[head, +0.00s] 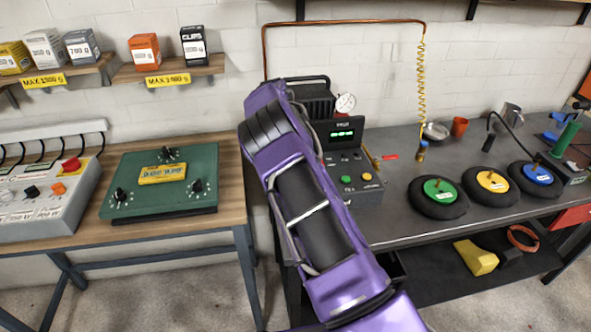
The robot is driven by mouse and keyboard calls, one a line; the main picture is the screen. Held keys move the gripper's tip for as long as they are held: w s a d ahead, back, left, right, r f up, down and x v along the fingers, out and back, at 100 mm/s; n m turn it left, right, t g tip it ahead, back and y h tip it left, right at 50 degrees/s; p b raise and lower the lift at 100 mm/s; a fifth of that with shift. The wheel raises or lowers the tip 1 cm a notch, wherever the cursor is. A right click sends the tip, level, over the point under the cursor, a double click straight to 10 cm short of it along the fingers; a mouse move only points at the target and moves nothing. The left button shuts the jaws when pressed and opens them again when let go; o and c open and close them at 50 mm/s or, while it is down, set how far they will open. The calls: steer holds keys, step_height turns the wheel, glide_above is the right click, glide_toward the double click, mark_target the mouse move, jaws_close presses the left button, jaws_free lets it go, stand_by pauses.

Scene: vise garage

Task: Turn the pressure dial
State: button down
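A dark control box (358,186) with a lit green display (342,133) stands on the grey workbench right of my purple arm. Its front has small green, yellow and red buttons or knobs, too small to tell apart. A round white gauge (345,103) sits above the display, beside a black ribbed unit (312,101). I cannot tell which part is the pressure dial; my arm hides the box's left side. My arm rises from the bottom across the middle of the head view. My gripper's fingers do not show.
Three black tires with green (440,190), yellow (492,181) and blue (538,173) hubs lie on the grey workbench (400,222). A coiled yellow hose (421,80) hangs behind. On the left wooden table stand a green panel with black knobs (140,205) and a grey switch box (45,205).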

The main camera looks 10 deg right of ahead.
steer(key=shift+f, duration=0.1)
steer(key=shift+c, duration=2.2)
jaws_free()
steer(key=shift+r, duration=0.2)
